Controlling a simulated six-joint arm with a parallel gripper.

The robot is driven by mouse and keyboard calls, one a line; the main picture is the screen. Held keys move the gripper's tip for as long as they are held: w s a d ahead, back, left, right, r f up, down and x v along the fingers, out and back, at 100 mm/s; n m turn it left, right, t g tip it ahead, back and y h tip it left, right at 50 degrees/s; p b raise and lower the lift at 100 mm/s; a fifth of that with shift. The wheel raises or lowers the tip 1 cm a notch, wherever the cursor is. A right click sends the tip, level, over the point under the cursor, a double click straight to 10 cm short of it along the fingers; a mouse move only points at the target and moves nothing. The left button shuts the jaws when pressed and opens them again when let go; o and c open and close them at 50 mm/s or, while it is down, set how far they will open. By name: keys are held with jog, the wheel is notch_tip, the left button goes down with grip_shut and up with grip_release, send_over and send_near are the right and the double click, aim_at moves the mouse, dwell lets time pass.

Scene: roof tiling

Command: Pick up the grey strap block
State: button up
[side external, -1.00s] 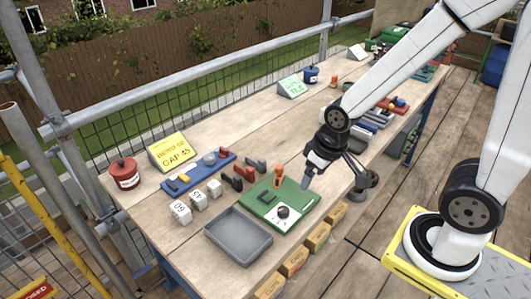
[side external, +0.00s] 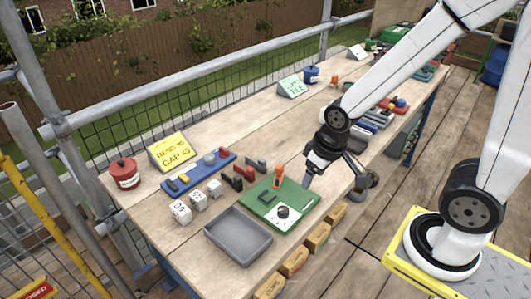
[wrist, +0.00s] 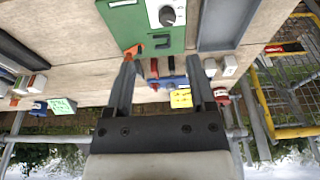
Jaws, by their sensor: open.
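My gripper (side external: 335,180) is open and empty above the right side of the work table, beside the green board (side external: 302,206). In the wrist view its two fingers stand wide apart (wrist: 160,68) with nothing between them but table and small parts beyond. A grey piece (side external: 209,159) sits on the blue tray (side external: 199,176) at the left, well away from my gripper; I cannot tell if it is the strap block. Dark grey blocks (side external: 231,183) stand near a red block (side external: 245,173), between the blue tray and the green board.
An empty grey tray (side external: 237,236) lies at the table's front. An orange-handled tool (side external: 279,176) stands at the green board's edge. A red pot (side external: 124,172) and yellow sign (side external: 173,150) are at the far left.

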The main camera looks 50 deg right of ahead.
jog(key=g, duration=0.3)
send_over(261, 159)
jog(key=f, duration=0.9)
jog(key=shift+s+a+f, duration=0.25)
jog(key=shift+f, duration=0.1)
jog(key=shift+w+d+f, duration=0.35)
jog(key=shift+w+f, duration=0.05)
jog(key=shift+f, duration=0.05)
jog(key=shift+f, duration=0.1)
jog(key=shift+f, duration=1.2)
jog(key=shift+f, duration=0.1)
